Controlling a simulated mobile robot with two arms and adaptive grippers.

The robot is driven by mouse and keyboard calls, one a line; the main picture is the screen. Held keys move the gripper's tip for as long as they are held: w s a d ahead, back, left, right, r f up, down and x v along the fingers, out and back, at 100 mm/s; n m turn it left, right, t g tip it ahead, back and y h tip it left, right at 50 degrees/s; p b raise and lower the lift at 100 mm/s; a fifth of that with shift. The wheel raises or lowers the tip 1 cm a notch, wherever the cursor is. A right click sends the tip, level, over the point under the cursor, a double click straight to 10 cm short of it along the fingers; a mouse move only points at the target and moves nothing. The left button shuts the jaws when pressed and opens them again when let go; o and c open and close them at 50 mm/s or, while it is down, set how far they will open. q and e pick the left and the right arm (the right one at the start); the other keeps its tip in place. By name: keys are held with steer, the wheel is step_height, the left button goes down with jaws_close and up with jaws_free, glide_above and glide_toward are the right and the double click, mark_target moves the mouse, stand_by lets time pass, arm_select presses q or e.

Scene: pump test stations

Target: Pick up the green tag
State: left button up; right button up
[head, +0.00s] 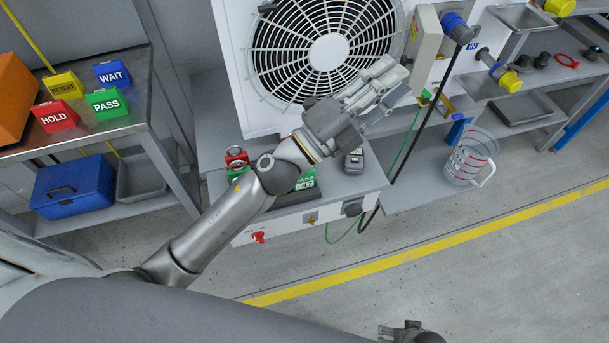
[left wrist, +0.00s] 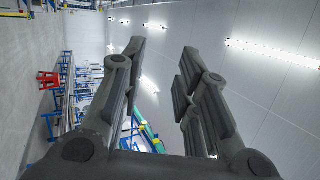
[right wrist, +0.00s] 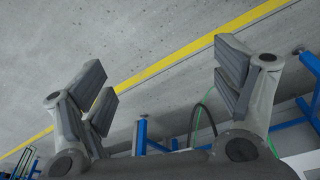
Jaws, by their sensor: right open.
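A green tag marked PASS (head: 107,103) stands on the metal table at the left in the head view, beside the red HOLD, yellow RETEST and blue WAIT tags. My left gripper (head: 384,83) is in front of the large fan unit, well to the right of that tag. Its fingers are apart and empty in the left wrist view (left wrist: 163,62). A green display reading PASS 47 (head: 306,181) is partly hidden behind my left arm. My right gripper (head: 408,334) is only partly in the head view at the bottom edge. The right wrist view shows it open and empty (right wrist: 165,85) above the floor.
The metal table (head: 125,124) also carries an orange box (head: 14,95). A blue case (head: 72,187) is on its lower shelf. The fan unit (head: 328,52) stands behind the left gripper. The floor in front is free.

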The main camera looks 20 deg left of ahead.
arm_select(q)
steer(key=s+d+f+m+g+h, duration=0.2)
steer(key=s+d+m+g+h, duration=0.2)
steer(key=d+m+g, duration=0.5)
step_height(320, 180, down, 11)
steer(key=s+m+g+y, duration=0.2)
steer(key=m+g+y, duration=0.4)
steer(key=m, duration=0.4)
steer(key=w+a+f+y, duration=0.2)
steer(key=a+f+y, duration=0.1)
steer(key=a, duration=0.4)
steer(key=w+a+f+m+g+y, duration=0.1)
steer(key=w+a+f+y, duration=0.1)
steer(key=a+y, duration=0.3)
steer(key=w+a+f+m+g+y, duration=0.1)
steer(key=a+f+y, duration=0.4)
steer(key=a, duration=0.5)
steer(key=shift+w+a, duration=0.15)
steer(key=shift+w, duration=0.65)
steer(key=shift+a+f+y, duration=0.2)
steer(key=shift+a+y, duration=0.1)
step_height(320, 180, down, 10)
steer(key=shift+f, duration=0.2)
arm_select(e)
steer(key=s+d+f+g, duration=0.1)
steer(key=s+d+f, duration=0.2)
steer(key=s+f, duration=1.3)
steer(key=shift+s, duration=0.55)
